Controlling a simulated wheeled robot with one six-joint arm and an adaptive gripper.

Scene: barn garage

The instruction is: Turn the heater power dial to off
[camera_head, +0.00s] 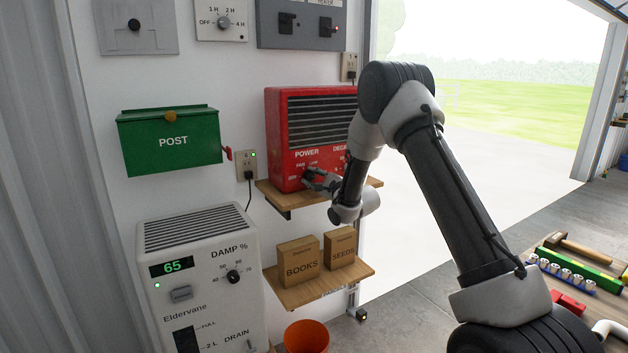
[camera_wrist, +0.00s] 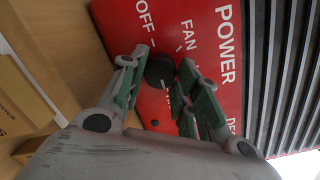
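The red heater (camera_head: 285,125) stands on a wooden shelf (camera_head: 305,196) on the wall, with POWER lettering and a black grille. Its black round power dial (camera_wrist: 160,70) shows in the wrist view, with OFF and FAN printed by it. I cannot clearly tell which mark the dial points to. My gripper (camera_head: 311,178) is at the lower front of the heater and hides the dial in the head view. In the wrist view my gripper (camera_wrist: 161,60) has its fingers apart, one on each side of the dial. The right fingertip is close to the dial; contact cannot be told.
A green POST box (camera_head: 170,140) and a white dehumidifier (camera_head: 200,270) reading 65 are left of the heater. BOOKS (camera_head: 299,262) and SEEDS (camera_head: 340,248) boxes stand on a lower shelf. An orange bucket (camera_head: 307,337) is below. An open doorway is right.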

